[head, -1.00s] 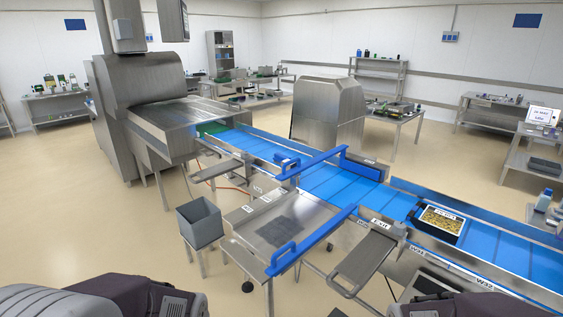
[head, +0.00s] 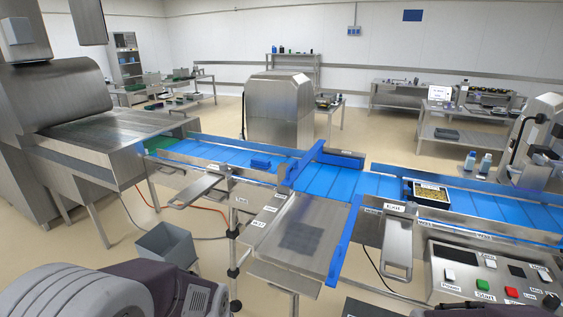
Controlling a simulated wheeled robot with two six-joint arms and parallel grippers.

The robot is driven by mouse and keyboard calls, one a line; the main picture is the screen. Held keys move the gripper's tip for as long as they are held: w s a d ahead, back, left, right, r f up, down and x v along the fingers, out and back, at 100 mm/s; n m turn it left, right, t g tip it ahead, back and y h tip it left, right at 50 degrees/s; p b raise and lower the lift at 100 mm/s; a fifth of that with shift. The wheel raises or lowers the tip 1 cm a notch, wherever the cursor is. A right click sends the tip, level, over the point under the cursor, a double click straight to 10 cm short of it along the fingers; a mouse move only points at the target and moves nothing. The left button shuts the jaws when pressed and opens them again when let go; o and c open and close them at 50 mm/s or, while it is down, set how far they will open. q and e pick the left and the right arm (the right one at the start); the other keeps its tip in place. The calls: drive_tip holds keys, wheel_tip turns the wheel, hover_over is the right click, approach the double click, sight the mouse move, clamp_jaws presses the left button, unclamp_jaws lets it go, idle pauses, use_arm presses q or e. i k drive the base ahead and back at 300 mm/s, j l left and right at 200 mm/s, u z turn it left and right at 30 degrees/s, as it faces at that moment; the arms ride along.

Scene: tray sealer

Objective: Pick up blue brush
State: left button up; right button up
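I cannot make out a blue brush for certain. A small blue block-like thing (head: 260,162) sits on the blue conveyor belt (head: 205,153) at the middle left; it is too small to tell what it is. Neither of my grippers is in view. Only dark and grey links of my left arm show at the bottom left, and a small dark part of my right arm shows at the bottom edge.
A filled black tray (head: 431,192) lies on the belt at the right. A control panel (head: 490,277) stands at the bottom right. A grey bin (head: 166,246) stands at the left.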

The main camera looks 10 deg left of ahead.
sight(257, 164)
drive_tip(key=i+j+z, duration=0.2)
drive_tip(key=j+z, duration=0.25)
drive_tip(key=j, duration=0.4)
drive_tip(key=j+z, duration=0.45)
drive_tip(key=j, duration=0.4)
drive_tip(key=j+z, duration=0.45)
drive_tip(key=j, duration=0.45)
